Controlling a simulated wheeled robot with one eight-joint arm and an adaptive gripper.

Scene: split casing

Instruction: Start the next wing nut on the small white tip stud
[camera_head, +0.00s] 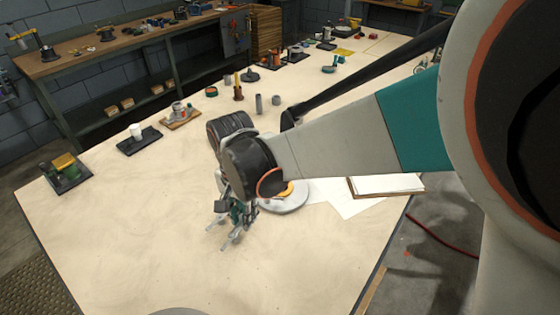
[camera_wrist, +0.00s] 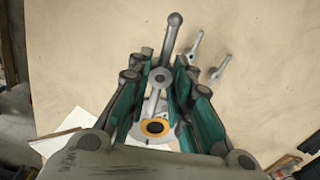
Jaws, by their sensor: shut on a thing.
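My gripper (camera_head: 236,213) is low over the near part of the table, with its green fingers in view. In the wrist view my gripper (camera_wrist: 164,62) is shut on a grey wing nut (camera_wrist: 160,78), whose round hub lies between the fingertips. One rounded wing (camera_wrist: 173,25) points up past the tips. Two similar grey pieces, seemingly wing nuts, lie on the table to its right, one nearer (camera_wrist: 197,43) and one farther right (camera_wrist: 217,69). A round grey casing part (camera_head: 287,202) with an orange-yellow ring sits behind my gripper, partly hidden. I cannot make out the small white tip stud.
White paper (camera_head: 340,197) and a book or clipboard (camera_head: 385,186) lie right of the casing. Several small parts and trays line the far and left table. The front left of the tabletop (camera_head: 120,225) is clear.

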